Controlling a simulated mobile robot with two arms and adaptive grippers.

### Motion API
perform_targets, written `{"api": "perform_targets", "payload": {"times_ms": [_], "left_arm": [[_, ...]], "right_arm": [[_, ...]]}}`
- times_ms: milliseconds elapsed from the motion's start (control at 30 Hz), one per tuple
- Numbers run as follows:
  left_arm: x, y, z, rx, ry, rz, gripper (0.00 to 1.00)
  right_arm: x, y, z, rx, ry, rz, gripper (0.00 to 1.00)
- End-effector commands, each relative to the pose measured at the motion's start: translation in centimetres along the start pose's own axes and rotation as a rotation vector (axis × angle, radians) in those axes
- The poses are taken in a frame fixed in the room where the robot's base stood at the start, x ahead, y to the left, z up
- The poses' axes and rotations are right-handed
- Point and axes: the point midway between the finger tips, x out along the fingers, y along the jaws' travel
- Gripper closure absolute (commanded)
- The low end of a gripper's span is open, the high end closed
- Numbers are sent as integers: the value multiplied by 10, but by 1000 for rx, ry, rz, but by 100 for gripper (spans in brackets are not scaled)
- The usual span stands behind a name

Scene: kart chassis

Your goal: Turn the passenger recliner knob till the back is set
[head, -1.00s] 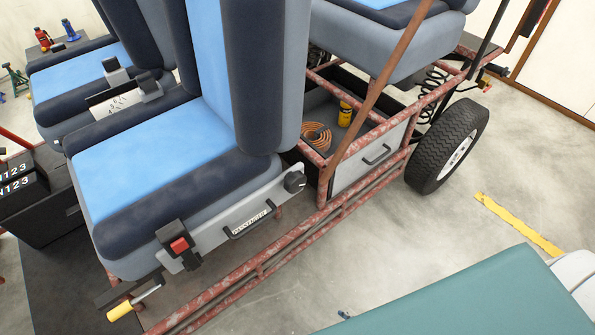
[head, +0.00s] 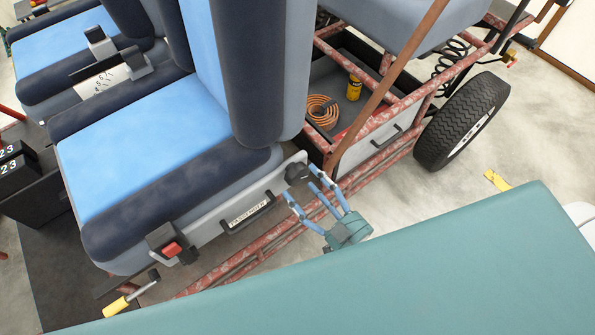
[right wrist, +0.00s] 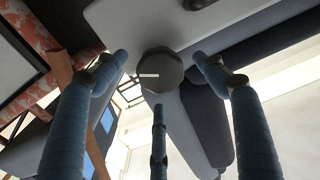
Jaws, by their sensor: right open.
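The passenger seat (head: 140,150) is blue and dark navy, with its back upright. The recliner knob (head: 297,173) is dark and sits at the rear end of the grey side panel, which carries a passenger label (head: 248,212). In the right wrist view the knob (right wrist: 159,72) faces me, with a pale mark on it. My right gripper (head: 305,192) is open in front of the knob. In the right wrist view its blue fingers (right wrist: 160,72) stand apart on either side of the knob, with another finger below. No finger clearly touches it. My left gripper is not in view.
A red-button buckle (head: 170,248) and a yellow-handled lever (head: 117,306) are at the panel's front end. A red tube frame (head: 235,262) runs below the seat. A tyre (head: 462,118) stands at the right.

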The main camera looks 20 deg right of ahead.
Motion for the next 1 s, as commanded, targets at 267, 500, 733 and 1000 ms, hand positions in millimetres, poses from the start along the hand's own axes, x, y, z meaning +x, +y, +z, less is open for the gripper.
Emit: {"api": "perform_targets", "payload": {"times_ms": [267, 500, 733, 1000], "left_arm": [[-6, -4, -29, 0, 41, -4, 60], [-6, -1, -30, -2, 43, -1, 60], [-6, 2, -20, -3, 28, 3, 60], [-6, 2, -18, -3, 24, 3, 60]], "right_arm": [[38, 0, 0, 0, 0, 1, 29], [43, 0, 1, 1, -2, 1, 29], [42, 0, 1, 0, -2, 1, 49], [42, 0, 2, -2, -4, 0, 73]]}}
